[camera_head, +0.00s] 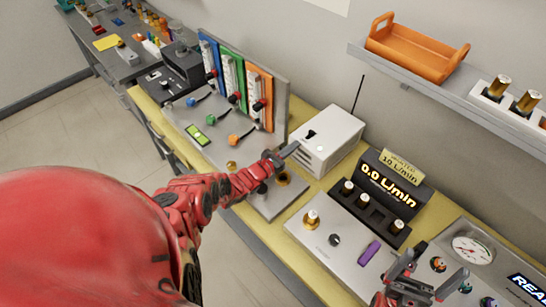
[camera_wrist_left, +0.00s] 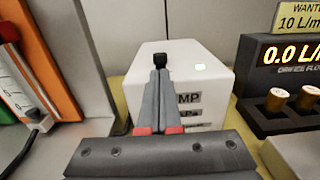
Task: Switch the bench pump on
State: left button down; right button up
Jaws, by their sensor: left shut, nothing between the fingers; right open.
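The bench pump (camera_head: 335,140) is a white box on the yellow bench, and it fills the middle of the left wrist view (camera_wrist_left: 205,85). A black switch (camera_head: 311,133) stands on its top; it shows in the left wrist view (camera_wrist_left: 161,60) just beyond my fingertips. A small pale light (camera_wrist_left: 200,67) is on the top beside the switch. My left gripper (camera_head: 292,148) is shut and empty, with its tips at the pump's near left edge; I cannot tell whether they touch the switch. My right gripper (camera_head: 432,287) is open and empty over the right-hand panel.
A display (camera_head: 393,180) reads 0.0 L/min, under a sign reading 10 L/min. Left of the pump stands a flowmeter panel (camera_head: 280,100) with blue, green and orange sections. A shelf (camera_head: 440,95) with an orange tray (camera_head: 415,50) is above right. A gauge (camera_head: 472,250) is at lower right.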

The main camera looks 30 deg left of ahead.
pick_arm(q)
jog(key=p+v, duration=0.1)
jog(key=v, duration=1)
jog(key=shift+s+a+f, duration=0.1)
jog(key=shift+s, duration=0.05)
